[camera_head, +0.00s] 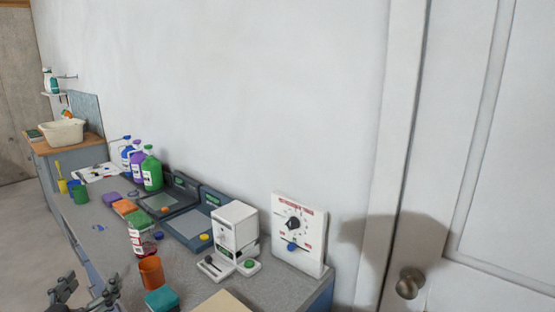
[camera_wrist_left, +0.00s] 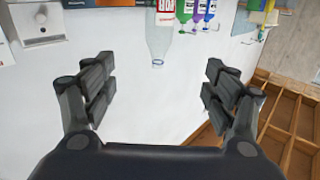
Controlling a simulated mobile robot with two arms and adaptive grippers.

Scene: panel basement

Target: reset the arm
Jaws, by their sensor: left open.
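My left gripper (camera_head: 88,297) shows at the bottom left edge of the head view, in front of the counter's near side. In the left wrist view its two fingers (camera_wrist_left: 160,88) stand wide apart with nothing between them. Most of the left arm is out of the picture. My right gripper is in neither view.
A grey counter (camera_head: 205,290) carries an orange cup (camera_head: 151,270), a teal block (camera_head: 162,300), a white machine (camera_head: 235,230), a dial panel (camera_head: 299,235) and several bottles, one green (camera_head: 152,172). A clear bottle (camera_wrist_left: 159,40) shows beyond the fingers. A door (camera_head: 480,200) stands right.

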